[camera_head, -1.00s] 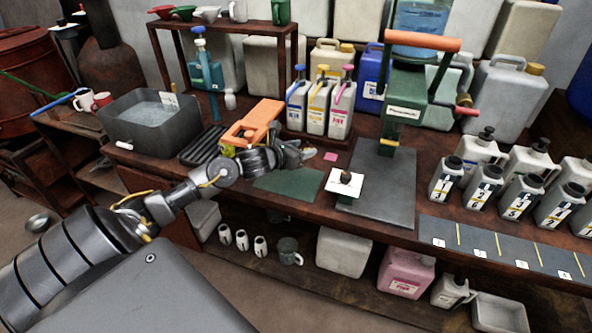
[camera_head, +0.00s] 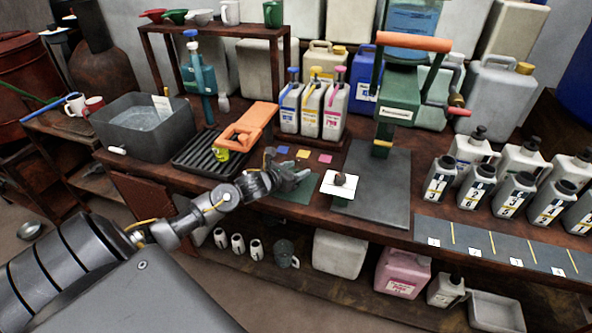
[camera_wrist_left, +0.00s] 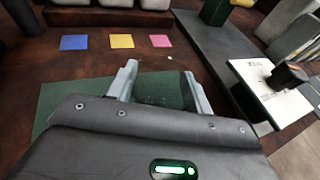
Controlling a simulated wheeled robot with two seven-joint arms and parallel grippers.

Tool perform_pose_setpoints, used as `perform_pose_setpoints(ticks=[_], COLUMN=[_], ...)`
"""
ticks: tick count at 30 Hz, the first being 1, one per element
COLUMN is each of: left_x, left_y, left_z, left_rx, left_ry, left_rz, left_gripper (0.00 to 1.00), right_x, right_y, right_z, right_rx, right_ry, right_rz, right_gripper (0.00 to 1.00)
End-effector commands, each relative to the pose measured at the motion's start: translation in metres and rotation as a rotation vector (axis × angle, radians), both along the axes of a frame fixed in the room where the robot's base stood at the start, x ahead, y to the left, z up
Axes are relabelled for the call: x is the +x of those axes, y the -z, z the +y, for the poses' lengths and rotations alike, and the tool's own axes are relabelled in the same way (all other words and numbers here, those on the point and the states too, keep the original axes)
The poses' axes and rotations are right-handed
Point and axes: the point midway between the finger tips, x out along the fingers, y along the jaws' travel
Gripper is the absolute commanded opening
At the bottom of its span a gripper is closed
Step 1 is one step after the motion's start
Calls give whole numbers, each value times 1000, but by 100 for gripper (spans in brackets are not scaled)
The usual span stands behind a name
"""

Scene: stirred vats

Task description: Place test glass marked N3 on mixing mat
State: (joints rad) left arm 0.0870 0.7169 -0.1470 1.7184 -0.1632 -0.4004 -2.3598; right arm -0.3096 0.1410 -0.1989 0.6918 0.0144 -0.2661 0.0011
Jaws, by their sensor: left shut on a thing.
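My left gripper (camera_head: 293,176) is over the dark green mat (camera_head: 300,196) on the bench, which I take as the mixing mat. The mat also shows in the left wrist view (camera_wrist_left: 60,97), under and around the fingers. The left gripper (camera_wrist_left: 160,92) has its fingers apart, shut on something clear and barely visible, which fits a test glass. No N3 mark is readable, and I cannot tell whether the glass touches the mat. My right gripper is not in view.
Blue, yellow and pink notes (camera_head: 325,159) lie behind the mat. A white card (camera_head: 340,191) with a dark knob is to its right, beside a grey mat (camera_head: 380,212) under the green press. A black slotted tray (camera_head: 190,160) and small yellow-green item (camera_head: 220,155) are left.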

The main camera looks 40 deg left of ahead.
Motion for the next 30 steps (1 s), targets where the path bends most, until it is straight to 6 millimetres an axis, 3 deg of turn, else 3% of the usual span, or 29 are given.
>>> perform_pose_setpoints(ticks=[5, 6, 10, 22, 30], left_x=[0, 0, 0, -1, -54], left_y=[2, 1, 1, -2, -15], left_z=[0, 0, 0, 0, 3], left_rx=[0, 0, 0, 0, 4], left_ry=[0, 0, 0, 0, 2], left_rz=[0, 0, 0, 1, 5], left_gripper=[14, 56, 72, 72, 72], right_x=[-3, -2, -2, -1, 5], right_y=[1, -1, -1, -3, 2], right_z=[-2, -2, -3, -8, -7], right_rx=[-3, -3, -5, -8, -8], right_ry=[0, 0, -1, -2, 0], right_rz=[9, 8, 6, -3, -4], right_gripper=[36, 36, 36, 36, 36])
